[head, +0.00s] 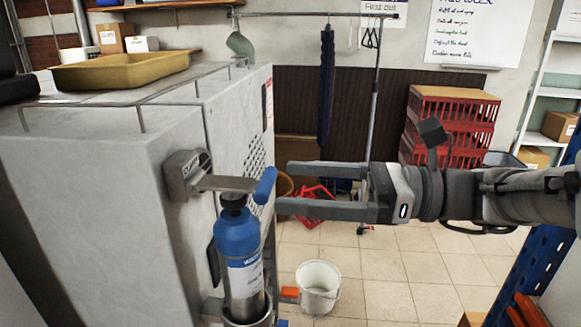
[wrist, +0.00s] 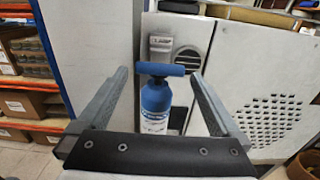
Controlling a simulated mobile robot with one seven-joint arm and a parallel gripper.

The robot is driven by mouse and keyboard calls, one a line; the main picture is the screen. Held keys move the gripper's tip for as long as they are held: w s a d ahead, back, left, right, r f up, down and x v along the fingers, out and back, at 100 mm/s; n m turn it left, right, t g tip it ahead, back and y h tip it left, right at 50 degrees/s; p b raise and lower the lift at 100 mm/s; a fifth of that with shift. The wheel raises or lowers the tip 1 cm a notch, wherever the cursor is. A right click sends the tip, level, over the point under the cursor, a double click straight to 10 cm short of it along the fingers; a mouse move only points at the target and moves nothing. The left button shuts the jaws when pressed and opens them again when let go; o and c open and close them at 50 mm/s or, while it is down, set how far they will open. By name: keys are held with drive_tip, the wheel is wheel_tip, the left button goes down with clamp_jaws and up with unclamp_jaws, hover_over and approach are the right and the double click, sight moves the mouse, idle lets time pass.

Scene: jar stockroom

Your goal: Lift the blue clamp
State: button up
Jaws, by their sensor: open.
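The blue clamp handle (head: 265,186) sits at the end of a grey lever (head: 228,183). The lever comes from a metal bracket (head: 188,174) on the side of a grey cabinet. A blue bottle (head: 238,248) with a white label stands upright below the lever. My gripper (head: 288,187) is open and empty, its two fingers pointing left. The handle is just left of the fingertips, level with the gap between them. In the wrist view the blue handle (wrist: 160,69) lies crosswise between the fingers, with the bottle (wrist: 155,105) below it.
The grey cabinet (head: 85,180) fills the left, with a yellow tray (head: 120,71) on top. A white bucket (head: 318,287) stands on the tiled floor. Red crates (head: 452,120) and a rail post (head: 372,120) are behind. The floor at centre right is clear.

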sight(260, 182)
drive_tip(key=a, duration=0.8)
drive_tip(key=shift+w, duration=0.3)
drive_tip(key=shift+c, duration=0.3)
clamp_jaws()
